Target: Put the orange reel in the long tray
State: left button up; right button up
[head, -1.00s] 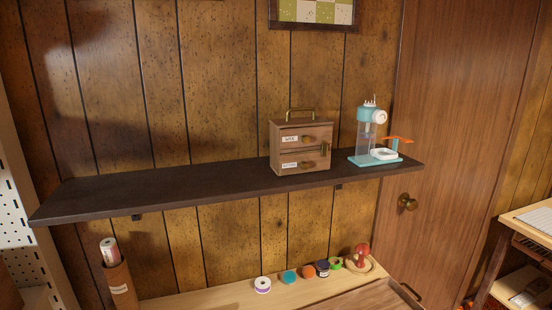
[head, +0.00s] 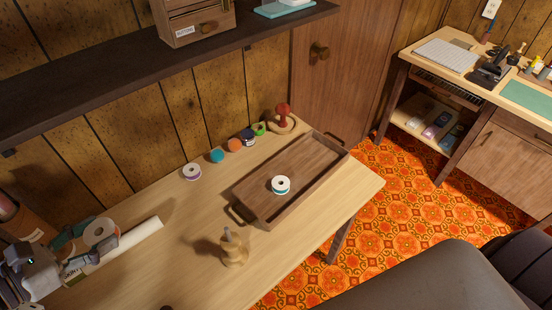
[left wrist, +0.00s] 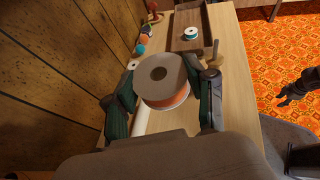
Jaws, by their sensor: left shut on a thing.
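The orange reel (left wrist: 165,97), with a brown face and a dark centre hole, is between the fingers of my left gripper (left wrist: 163,92). The gripper is shut on it. In the head view the held reel (head: 99,231) is at the lower left, above the table's left part. The long tray (head: 250,210) is dark wood with end handles and lies on the table, well to the right of the gripper. A white reel with a teal band (head: 280,185) is inside it. The tray also shows in the left wrist view (left wrist: 207,22). A dark hand, apparently my right gripper (left wrist: 287,94), is at the right; its jaws are unclear.
A white roll (head: 128,245) lies beside the left gripper. A wooden stand (head: 235,253) stands in front of the tray. The dark shelf (head: 120,75) overhangs the back.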

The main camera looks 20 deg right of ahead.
aim_at(306, 167)
jog(key=i+z, duration=0.15)
jog(key=z, duration=0.25)
jog(key=i+j+z, duration=0.15)
jog(key=z, duration=0.25)
jog(key=i+j+z, duration=0.1)
jog(key=z, duration=0.25)
jog(key=j, duration=0.1)
